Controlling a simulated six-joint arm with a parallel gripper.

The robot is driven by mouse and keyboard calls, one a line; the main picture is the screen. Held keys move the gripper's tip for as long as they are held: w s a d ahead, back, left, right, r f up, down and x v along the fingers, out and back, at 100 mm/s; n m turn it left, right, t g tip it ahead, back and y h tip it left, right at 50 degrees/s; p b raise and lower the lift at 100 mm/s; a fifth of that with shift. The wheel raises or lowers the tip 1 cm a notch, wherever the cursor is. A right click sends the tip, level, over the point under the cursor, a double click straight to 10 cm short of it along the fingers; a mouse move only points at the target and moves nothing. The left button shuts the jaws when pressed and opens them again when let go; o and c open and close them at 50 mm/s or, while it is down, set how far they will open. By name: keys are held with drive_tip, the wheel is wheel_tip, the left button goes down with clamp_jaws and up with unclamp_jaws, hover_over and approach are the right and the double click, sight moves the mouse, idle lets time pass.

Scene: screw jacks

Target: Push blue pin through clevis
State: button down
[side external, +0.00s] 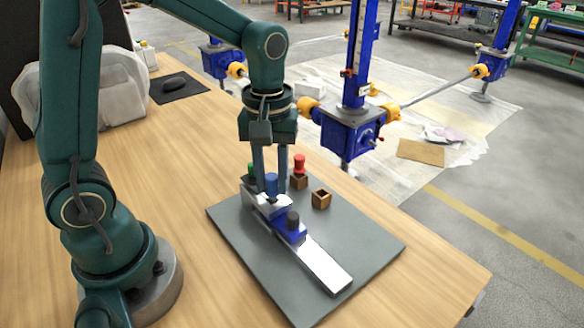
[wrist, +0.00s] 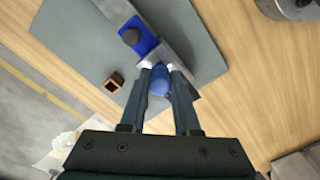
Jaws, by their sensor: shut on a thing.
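The blue pin (side external: 271,184) stands upright between the fingers of my gripper (side external: 271,179), which is shut on it. It also shows in the wrist view as a blue cylinder (wrist: 159,82) between the two fingertips. A pale metal clevis-like part (side external: 262,206) lies directly under the pin. Whether the pin's lower end is inside its hole or just above it is hidden. A blue block (side external: 287,228) with a dark round knob sits on a long pale metal bar (side external: 325,270) joined in line with that part.
A grey mat (side external: 370,240) lies under the assembly on the wooden table (side external: 430,285). A small open wooden block (side external: 321,199) stands to the right. Behind are a red pin (side external: 299,164) in a wooden block and a green pin (side external: 252,170). The mat's right part is clear.

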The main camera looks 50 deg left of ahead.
drive_tip(key=shift+f, duration=0.25)
drive_tip(key=c, duration=0.6)
unclamp_jaws()
drive_tip(key=shift+o, duration=0.2)
drive_tip(key=shift+r, duration=2.6)
